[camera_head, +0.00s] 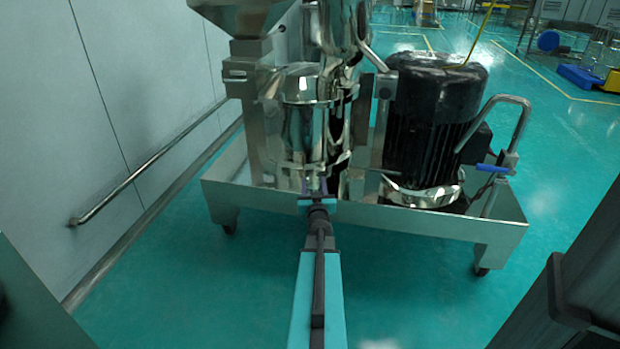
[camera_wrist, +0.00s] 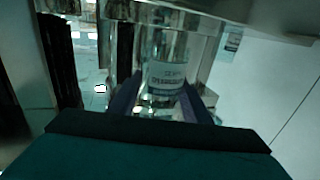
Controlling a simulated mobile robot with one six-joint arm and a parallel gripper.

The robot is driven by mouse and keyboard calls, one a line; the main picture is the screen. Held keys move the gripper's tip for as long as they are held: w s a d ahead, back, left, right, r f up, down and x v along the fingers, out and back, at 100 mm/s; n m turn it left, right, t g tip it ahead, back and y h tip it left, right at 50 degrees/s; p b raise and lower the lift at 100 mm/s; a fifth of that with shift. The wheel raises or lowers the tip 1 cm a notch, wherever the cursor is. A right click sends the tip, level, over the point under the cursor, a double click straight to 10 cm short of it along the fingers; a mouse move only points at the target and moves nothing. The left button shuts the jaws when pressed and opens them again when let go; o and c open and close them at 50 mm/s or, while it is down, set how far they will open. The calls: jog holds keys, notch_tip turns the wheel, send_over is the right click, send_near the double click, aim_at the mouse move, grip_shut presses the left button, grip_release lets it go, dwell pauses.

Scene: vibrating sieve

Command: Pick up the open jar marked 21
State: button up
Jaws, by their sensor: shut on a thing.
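The jar (camera_wrist: 165,78) shows in the wrist view as a clear or shiny cylinder with a pale label, between the two dark fingers of my gripper (camera_wrist: 158,100). The print on the label is too blurred to read, so I cannot make out a 21. My gripper is shut on the jar. In the head view my gripper (camera_head: 316,192) reaches to the front of the polished steel machine (camera_head: 303,120), at the wall of its tray. There the jar is hard to tell from the shiny metal behind it. The jar's mouth is not clearly visible.
The machine stands in a wheeled steel tray (camera_head: 260,202). A black ribbed motor (camera_head: 432,105) and a bent handle (camera_head: 515,105) stand to the right. A wall with a rail (camera_head: 150,165) is on the left. The green floor (camera_head: 200,290) in front is clear.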

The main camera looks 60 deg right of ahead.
jog(key=shift+v, duration=0.95)
jog(key=shift+d+r, duration=0.1)
